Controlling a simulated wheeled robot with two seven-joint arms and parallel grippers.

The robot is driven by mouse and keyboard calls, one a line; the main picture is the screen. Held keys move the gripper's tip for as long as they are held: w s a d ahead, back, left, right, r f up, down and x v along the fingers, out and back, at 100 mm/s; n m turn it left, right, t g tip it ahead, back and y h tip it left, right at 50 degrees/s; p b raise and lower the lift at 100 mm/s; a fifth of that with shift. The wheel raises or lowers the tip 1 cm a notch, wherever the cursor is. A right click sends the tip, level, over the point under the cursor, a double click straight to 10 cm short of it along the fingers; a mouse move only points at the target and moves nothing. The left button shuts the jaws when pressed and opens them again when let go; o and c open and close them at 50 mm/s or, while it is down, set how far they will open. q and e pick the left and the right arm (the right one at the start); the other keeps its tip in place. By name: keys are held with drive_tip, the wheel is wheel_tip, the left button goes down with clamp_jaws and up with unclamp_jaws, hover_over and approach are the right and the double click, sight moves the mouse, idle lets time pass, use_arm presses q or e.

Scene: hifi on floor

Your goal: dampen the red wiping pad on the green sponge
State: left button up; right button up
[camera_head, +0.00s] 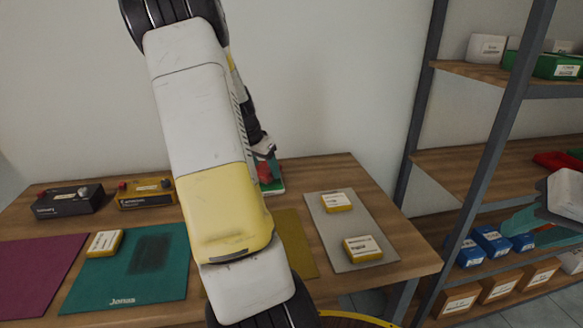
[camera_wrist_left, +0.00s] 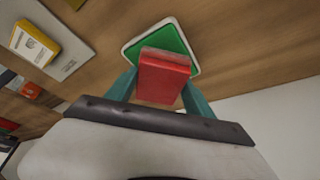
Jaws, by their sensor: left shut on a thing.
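My left gripper (camera_wrist_left: 160,85) is shut on the red wiping pad (camera_wrist_left: 164,66), with a teal finger on each side of it. In the wrist view the pad overlaps part of the green sponge (camera_wrist_left: 166,36), which lies in a shallow white-rimmed tray on the wooden table. I cannot tell whether pad and sponge touch. In the head view my left arm hides most of this gripper; the red pad (camera_head: 265,172) shows just above the green sponge (camera_head: 273,187) at the table's back. My right gripper (camera_head: 522,222) is at the right, before the shelf; its opening is unclear.
A grey mat (camera_head: 350,224) with two yellow-and-white boxes lies right of my left arm. A teal mat (camera_head: 115,285) with a dark patch and a box, and a purple mat (camera_head: 35,270), lie left. Two dark-topped boxes stand behind. A metal shelf (camera_head: 490,150) stands right.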

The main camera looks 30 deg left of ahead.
sight(266, 168)
use_arm(q)
drive_tip(key=shift+r, duration=2.5)
